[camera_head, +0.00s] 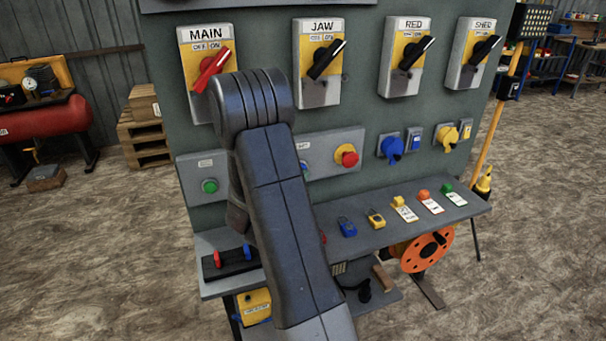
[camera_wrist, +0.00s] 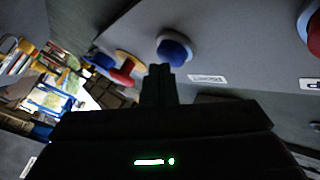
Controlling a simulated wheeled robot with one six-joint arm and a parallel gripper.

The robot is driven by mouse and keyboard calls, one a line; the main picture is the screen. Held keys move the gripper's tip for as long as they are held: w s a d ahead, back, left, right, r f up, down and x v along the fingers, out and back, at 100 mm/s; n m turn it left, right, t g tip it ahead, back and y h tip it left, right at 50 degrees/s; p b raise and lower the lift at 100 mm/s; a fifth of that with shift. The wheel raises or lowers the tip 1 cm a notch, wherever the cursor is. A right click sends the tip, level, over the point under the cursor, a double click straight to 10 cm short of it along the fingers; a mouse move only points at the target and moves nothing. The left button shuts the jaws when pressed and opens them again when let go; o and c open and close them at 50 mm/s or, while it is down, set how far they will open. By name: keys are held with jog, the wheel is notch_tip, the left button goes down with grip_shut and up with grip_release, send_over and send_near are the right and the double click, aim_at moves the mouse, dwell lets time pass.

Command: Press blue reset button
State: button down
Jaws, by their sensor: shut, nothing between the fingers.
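The blue reset button (camera_wrist: 174,50) is a round blue cap in a pale collar on a grey panel, with a white label beside it. In the head view only a sliver of the blue button (camera_head: 305,167) shows past my arm. My gripper (camera_wrist: 160,72) is shut and empty, its fingertips pointing at the button and overlapping its lower edge in the wrist view. I cannot tell whether they touch it. In the head view my arm hides the gripper.
A red mushroom button (camera_head: 346,156) on a yellow base is right of the blue button, and a green button (camera_head: 209,186) is to the left. Rotary switches, including the red-handled MAIN switch (camera_head: 211,70), are above. A shelf (camera_head: 392,231) with padlocks and tags juts out below.

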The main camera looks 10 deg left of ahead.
jog(key=s+d+b, duration=0.1)
jog(key=s, duration=0.1)
jog(key=s+d+b, duration=0.1)
jog(key=s, duration=0.1)
jog(key=shift+d, duration=0.4)
jog(key=shift+w+a+p, duration=0.65)
jog(key=shift+w, duration=0.35)
jog(key=shift+w+a+p, duration=0.65)
jog(key=shift+w, duration=0.3)
